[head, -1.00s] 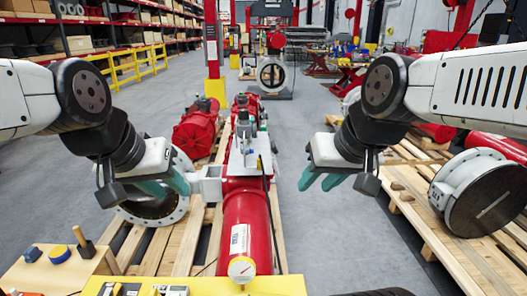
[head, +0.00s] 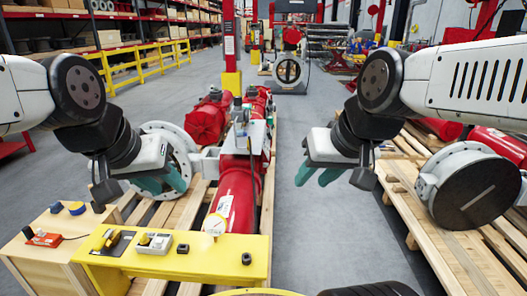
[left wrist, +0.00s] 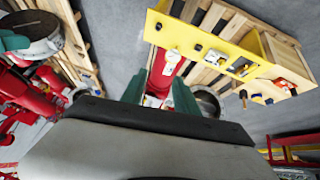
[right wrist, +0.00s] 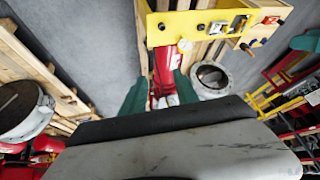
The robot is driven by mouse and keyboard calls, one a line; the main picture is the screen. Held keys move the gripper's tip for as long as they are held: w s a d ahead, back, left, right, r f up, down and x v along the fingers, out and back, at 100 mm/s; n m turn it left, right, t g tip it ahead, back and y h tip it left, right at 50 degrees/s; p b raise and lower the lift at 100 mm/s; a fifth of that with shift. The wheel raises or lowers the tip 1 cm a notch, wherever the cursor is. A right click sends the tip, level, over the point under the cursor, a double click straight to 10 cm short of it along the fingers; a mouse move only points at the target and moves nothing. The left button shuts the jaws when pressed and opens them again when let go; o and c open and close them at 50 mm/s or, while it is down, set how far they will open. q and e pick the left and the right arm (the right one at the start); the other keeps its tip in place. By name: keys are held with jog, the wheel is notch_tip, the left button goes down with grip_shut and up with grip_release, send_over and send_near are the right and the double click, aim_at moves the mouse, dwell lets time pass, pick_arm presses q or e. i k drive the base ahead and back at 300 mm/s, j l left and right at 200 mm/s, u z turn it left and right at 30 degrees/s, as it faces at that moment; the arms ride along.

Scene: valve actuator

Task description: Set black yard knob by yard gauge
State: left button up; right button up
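A small black knob (head: 246,258) stands on the right end of the yellow bench (head: 215,270); another black knob (head: 183,248) stands nearer its middle. I cannot tell which is the yard knob. A round white-faced gauge (head: 214,224) sits at the near end of the red cylinder, just behind the bench; it also shows in the right wrist view (right wrist: 185,46). My left gripper (head: 163,182) is open and empty, above the pallet left of the cylinder. My right gripper (head: 316,175) is open and empty, over the aisle right of it. Both are away from the knobs.
A wooden box (head: 50,240) with black, blue and yellow pieces and a red block adjoins the bench's left side. A right-hand pallet (head: 440,225) carries a large flanged pipe (head: 470,190). Grey floor between the pallets is clear.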

aim_at(238, 100)
jog(key=l+u, duration=0.25)
jog(key=l, duration=0.75)
jog(key=k+l+u, duration=0.1)
jog(key=l+u, duration=0.15)
jog(key=l, duration=0.75)
jog(key=i+l, duration=0.2)
jog(key=l, duration=0.15)
jog(key=i+l+u, duration=0.1)
jog(key=l, duration=0.3)
jog(key=i+l, duration=0.25)
jog(key=i+l+u, duration=0.1)
jog(key=l, duration=0.4)
jog(key=i, duration=0.75)
jog(key=i+l+u, duration=0.25)
jog(key=i, duration=0.2)
jog(key=i+l+u, duration=0.25)
jog(key=i+l, duration=0.2)
